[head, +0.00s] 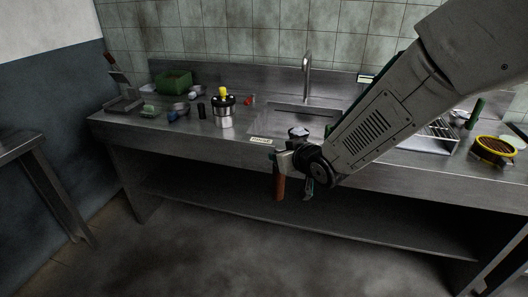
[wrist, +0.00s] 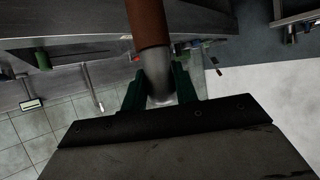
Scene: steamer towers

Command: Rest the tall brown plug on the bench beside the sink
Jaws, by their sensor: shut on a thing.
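My gripper (wrist: 158,88) is shut on the tall brown plug (wrist: 148,22); its green fingers close on the plug's grey neck in the wrist view. In the head view the brown plug (head: 279,187) hangs roughly upright below my wrist, in front of the bench's front edge as seen there. My gripper's fingertips are partly hidden in that view. The steel bench (head: 190,131) runs along the tiled wall. The sink (head: 277,121) is set into it below a tall tap (head: 307,75), and my arm hides its right part.
A metal pot with a yellow knob (head: 224,106), a dark cylinder (head: 201,111) and a green box (head: 173,81) stand left of the sink. A yellow-rimmed brown bowl (head: 493,150) and a green cylinder (head: 476,113) stand at the right. A pale label (head: 261,140) lies near the front edge.

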